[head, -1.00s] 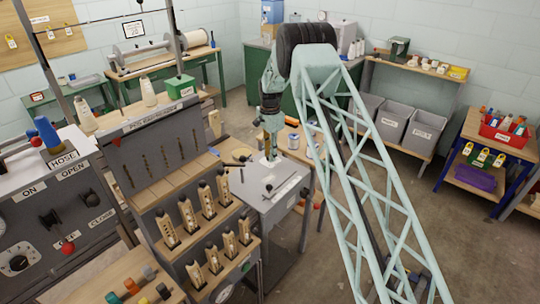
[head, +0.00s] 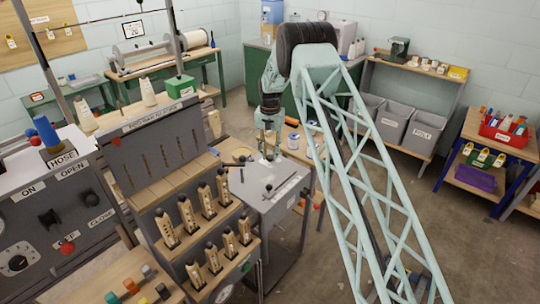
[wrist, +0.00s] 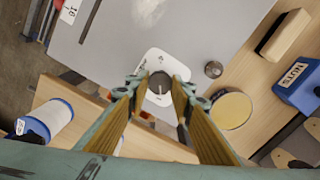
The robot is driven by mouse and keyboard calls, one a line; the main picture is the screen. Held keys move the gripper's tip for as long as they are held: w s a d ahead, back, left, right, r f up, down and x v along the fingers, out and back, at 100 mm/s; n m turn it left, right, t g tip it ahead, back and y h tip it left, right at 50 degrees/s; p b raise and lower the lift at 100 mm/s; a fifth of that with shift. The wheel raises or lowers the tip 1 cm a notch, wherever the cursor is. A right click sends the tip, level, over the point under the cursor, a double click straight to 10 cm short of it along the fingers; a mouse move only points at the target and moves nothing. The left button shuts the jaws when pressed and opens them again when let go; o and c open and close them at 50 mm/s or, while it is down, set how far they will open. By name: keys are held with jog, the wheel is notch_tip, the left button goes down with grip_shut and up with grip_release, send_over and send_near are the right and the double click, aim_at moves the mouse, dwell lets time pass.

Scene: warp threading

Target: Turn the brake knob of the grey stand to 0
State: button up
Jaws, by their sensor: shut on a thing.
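The grey stand (head: 270,192) is below my gripper in the head view, and its grey top (wrist: 200,25) fills the upper part of the wrist view. On it is a white dial plate (wrist: 164,58) with small marks too small to read. The dark round brake knob (wrist: 160,80) sits on this plate, with a white pointer line that points toward the bottom of the wrist view. My gripper (wrist: 158,88) is shut on the knob, one finger on each side. In the head view my gripper (head: 268,148) hides the knob.
A small dark ball-topped lever (wrist: 214,69) is close to the right of the plate. A round tin (wrist: 231,109), a blue NUTS box (wrist: 300,88) and a wooden block (wrist: 285,34) lie on the wood at right. A thread spool (wrist: 48,119) is lower left.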

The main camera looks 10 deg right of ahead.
aim_at(270, 156)
jog(key=n, duration=0.5)
jog(key=shift+n, duration=2.8)
jog(key=o, duration=0.9)
jog(key=shift+c, duration=0.2)
jog(key=shift+r, duration=0.1)
notch_tip(270, 156, up, 12)
